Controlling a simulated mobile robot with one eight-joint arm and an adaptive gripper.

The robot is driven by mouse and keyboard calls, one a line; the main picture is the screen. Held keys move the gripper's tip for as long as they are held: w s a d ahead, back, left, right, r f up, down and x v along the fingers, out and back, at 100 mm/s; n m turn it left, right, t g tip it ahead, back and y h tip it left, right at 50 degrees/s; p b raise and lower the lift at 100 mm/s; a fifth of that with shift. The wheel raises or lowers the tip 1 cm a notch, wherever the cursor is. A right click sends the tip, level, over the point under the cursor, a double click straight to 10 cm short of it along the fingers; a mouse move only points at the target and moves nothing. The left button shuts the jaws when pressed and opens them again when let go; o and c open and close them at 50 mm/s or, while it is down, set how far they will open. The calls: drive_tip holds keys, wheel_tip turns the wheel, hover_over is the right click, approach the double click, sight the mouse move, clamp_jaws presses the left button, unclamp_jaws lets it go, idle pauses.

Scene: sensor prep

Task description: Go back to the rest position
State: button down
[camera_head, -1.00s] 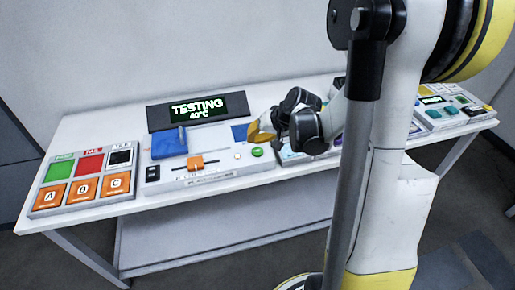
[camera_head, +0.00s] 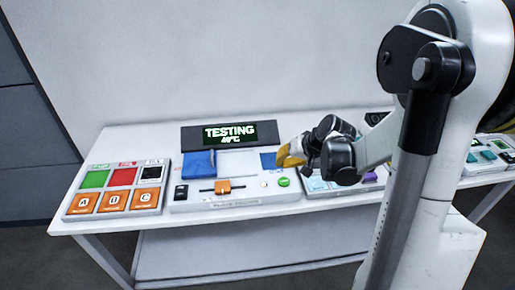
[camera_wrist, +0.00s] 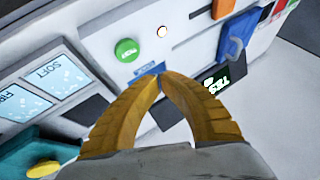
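My gripper (camera_head: 290,155) has yellow fingers and hangs above the right part of the testing panel (camera_head: 236,207), just behind its green button (camera_head: 284,182) in the head view. In the wrist view my gripper (camera_wrist: 161,76) has its two fingertips together with nothing visible between them. The green button (camera_wrist: 126,50) and a small lit lamp (camera_wrist: 162,32) lie beyond the tips. A dark display (camera_head: 229,134) reading "TESTING 40°C" stands at the back of the panel.
A board (camera_head: 116,190) with green, red and black tiles and orange A, B, C tiles sits at the table's left. A blue piece (camera_head: 199,164) and an orange slider (camera_head: 223,187) are on the panel. Another panel (camera_head: 490,156) is at the far right. The wall stands close behind.

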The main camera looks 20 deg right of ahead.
drive_tip(key=s+a+r+n+h, duration=0.1)
drive_tip(key=s+a+r+n, duration=0.1)
drive_tip(key=s+a+r, duration=0.4)
drive_tip(key=s+a+r+n+h, duration=0.1)
drive_tip(key=s+a+r+n, duration=0.2)
drive_tip(key=s+a, duration=0.6)
drive_tip(key=s+r, duration=0.2)
drive_tip(key=s, duration=0.1)
drive_tip(key=shift+s+r+h, duration=0.3)
drive_tip(key=shift+s+r, duration=0.05)
